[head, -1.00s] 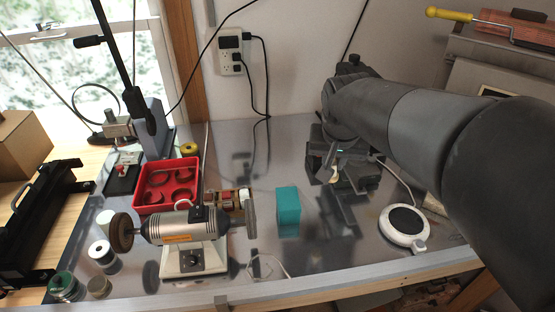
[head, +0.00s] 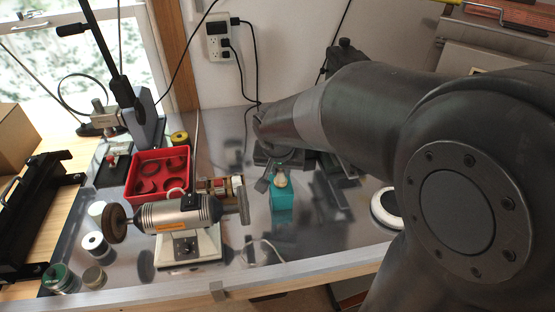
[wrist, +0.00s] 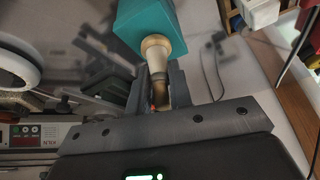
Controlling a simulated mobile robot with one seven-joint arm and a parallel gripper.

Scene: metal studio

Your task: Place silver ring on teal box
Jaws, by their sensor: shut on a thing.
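The teal box (head: 283,201) stands on the metal bench top, right of the grinder. It also shows at the top of the wrist view (wrist: 143,22). My gripper (wrist: 158,88) is shut on a cream tapered piece (wrist: 157,52) with a wide rounded end and a brownish part between the fingers. In the head view the piece (head: 281,180) appears at the top of the teal box, with my gripper (head: 276,170) just behind it. I cannot tell whether the piece touches the box. I cannot make out a distinct silver ring.
The bench grinder (head: 182,215) stands close left of the box. A red tray (head: 158,174) lies behind the grinder. A round white device (head: 386,207) is at the right, partly hidden by my arm. A thin white cable (head: 262,243) lies in front of the box.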

